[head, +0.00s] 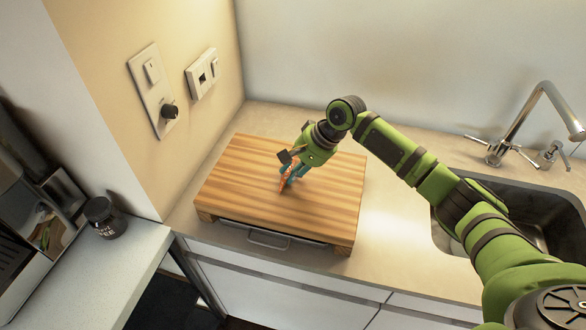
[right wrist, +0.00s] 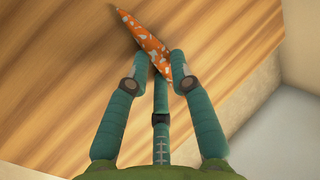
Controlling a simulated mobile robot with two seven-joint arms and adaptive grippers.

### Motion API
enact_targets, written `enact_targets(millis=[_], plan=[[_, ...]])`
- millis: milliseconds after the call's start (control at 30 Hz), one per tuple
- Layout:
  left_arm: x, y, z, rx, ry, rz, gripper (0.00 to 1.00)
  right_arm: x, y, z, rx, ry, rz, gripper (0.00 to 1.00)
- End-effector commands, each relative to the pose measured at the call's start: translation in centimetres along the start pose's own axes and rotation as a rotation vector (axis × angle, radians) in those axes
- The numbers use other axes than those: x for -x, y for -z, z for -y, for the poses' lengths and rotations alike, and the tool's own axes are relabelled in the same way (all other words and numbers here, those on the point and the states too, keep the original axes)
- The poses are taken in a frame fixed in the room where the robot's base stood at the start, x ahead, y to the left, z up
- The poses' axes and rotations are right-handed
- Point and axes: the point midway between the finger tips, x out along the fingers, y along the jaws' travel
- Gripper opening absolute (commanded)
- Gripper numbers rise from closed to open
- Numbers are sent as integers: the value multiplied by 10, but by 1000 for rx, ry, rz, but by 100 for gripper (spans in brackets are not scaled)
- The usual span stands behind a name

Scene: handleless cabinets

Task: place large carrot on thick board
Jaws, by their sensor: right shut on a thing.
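The large carrot (right wrist: 150,42) is orange with pale patches. In the right wrist view it lies between the teal fingers of my right gripper (right wrist: 162,80), which is shut on it. In the head view the carrot (head: 284,184) shows small under my right gripper (head: 289,177), over the middle of the thick board (head: 240,192). The board is striped wood and stands on the counter. The carrot's tip looks very near the board's surface; I cannot tell whether it touches. My left gripper is not in view.
A sink (head: 540,215) with a faucet (head: 515,120) is at the right. A dark jar (head: 104,217) stands on the left counter. Wall sockets (head: 202,75) and a switch plate with a knob (head: 152,90) are on the left wall. Much of the board's top is clear.

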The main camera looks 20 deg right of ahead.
Motion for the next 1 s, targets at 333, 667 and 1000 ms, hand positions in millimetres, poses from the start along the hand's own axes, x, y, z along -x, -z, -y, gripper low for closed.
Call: enact_targets(millis=[333, 667, 1000], plan=[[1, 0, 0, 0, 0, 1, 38, -13, -3, -12, -7, -22, 13, 47], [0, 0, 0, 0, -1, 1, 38, -13, -2, -13, -8, -26, 12, 47], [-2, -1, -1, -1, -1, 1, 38, -9, -1, -11, -7, -25, 7, 47]])
